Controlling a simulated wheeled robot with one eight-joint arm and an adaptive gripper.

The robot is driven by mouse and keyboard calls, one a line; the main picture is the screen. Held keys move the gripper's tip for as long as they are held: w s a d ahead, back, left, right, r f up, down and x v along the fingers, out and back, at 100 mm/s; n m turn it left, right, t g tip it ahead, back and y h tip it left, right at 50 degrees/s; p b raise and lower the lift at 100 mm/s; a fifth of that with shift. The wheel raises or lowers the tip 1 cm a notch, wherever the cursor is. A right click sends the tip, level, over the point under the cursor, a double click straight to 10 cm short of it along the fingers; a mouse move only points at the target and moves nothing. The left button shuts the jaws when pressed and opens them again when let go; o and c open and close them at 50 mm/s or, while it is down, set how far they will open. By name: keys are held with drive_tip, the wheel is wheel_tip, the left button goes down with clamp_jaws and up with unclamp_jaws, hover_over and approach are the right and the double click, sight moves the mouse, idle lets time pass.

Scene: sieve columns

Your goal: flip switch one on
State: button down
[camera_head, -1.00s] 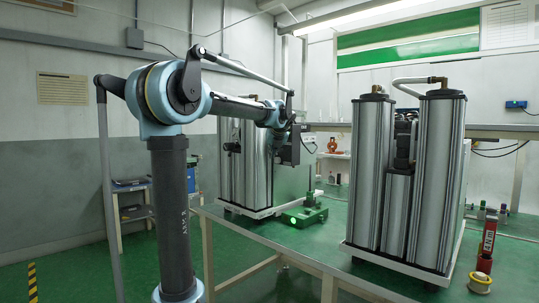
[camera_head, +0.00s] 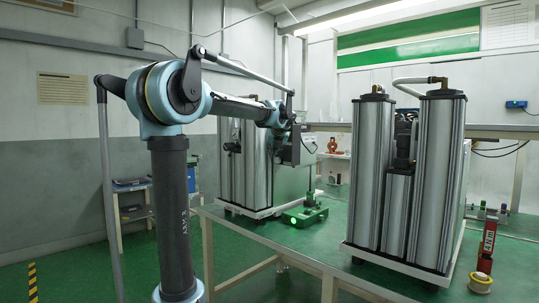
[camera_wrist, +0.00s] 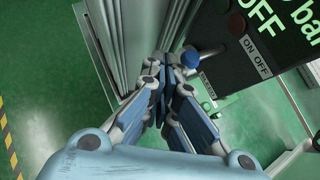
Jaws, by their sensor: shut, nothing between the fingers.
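In the wrist view a black control panel (camera_wrist: 262,24) fills the upper right, with green "OFF" and "bar" lettering. A white plate marked ON OFF (camera_wrist: 257,56) is on it, with a dark red round button (camera_wrist: 237,25) above. A blue knob (camera_wrist: 190,59) sits just right of my gripper's tips. Which part is switch one, and its position, I cannot tell. My gripper (camera_wrist: 171,70) is shut and empty, beside the panel's left edge. Whether it touches the knob is unclear. In the head view my arm reaches to the left sieve column unit (camera_head: 262,175); the panel is not readable there.
Tall metal columns (camera_wrist: 130,38) stand close left of my gripper. In the head view a second column unit (camera_head: 440,185) stands on the green table (camera_head: 320,240). A green device (camera_head: 305,216) lies between the units. A red tool (camera_head: 487,245) stands at right.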

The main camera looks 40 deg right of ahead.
drive_tip(key=shift+d, duration=0.1)
drive_tip(key=shift+s+d+r, duration=0.1)
drive_tip(key=shift+s+d, duration=0.3)
drive_tip(key=shift+d, duration=0.25)
drive_tip(key=a+v, duration=0.1)
drive_tip(key=v, duration=0.8)
drive_tip(key=shift+r, duration=0.25)
drive_tip(key=shift+a, duration=0.15)
drive_tip(key=s+d+n+y, duration=0.4)
drive_tip(key=s+d, duration=0.2)
drive_tip(key=d, duration=0.1)
drive_tip(key=shift+n+t, duration=0.4)
